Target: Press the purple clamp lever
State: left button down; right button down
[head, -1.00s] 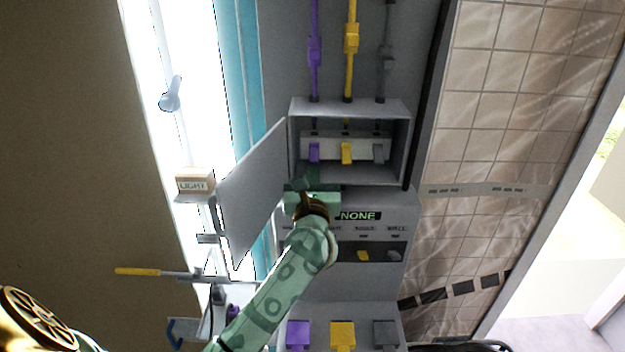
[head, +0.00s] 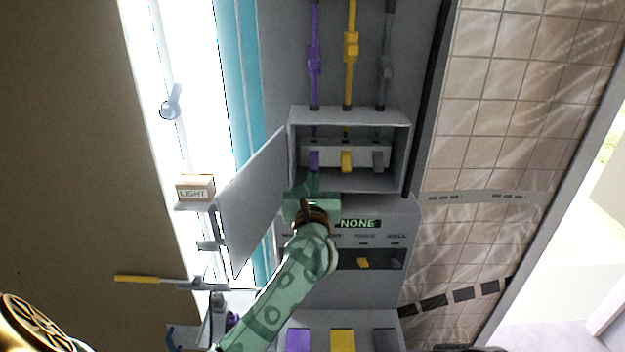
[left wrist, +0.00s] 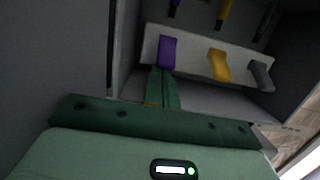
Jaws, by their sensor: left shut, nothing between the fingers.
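The purple clamp lever (head: 313,161) is the leftmost of three levers on a pale block inside an open grey box. It also shows in the left wrist view (left wrist: 167,51). My left gripper (head: 312,183) is shut and empty, just below the purple lever. In the left wrist view its closed green fingers (left wrist: 162,82) reach up to the lever's lower end; I cannot tell whether they touch. A yellow lever (head: 346,162) and a grey lever (head: 378,162) stand to the right. My right gripper is not in view.
The box door (head: 253,203) hangs open on the left, close beside my left arm. The box wall (head: 402,158) bounds the right side. Below is a panel with a display (head: 357,223) reading "NONE". A box marked "LIGHT" (head: 195,188) sits on a shelf left of the door.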

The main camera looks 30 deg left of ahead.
aim_at(313, 159)
pick_arm(q)
jog(key=shift+s+d+r+p, duration=0.1)
jog(key=shift+s+r+p, duration=0.1)
jog(key=shift+r+p, duration=0.15)
jog(key=shift+s+d+r+p, duration=0.1)
jog(key=shift+s+r+p, duration=0.1)
jog(key=shift+r+p, duration=0.35)
jog(key=shift+s+d+r+p, duration=0.1)
jog(key=shift+s+r+p, duration=0.05)
jog(key=shift+r+p, duration=0.3)
jog(key=shift+f, duration=0.1)
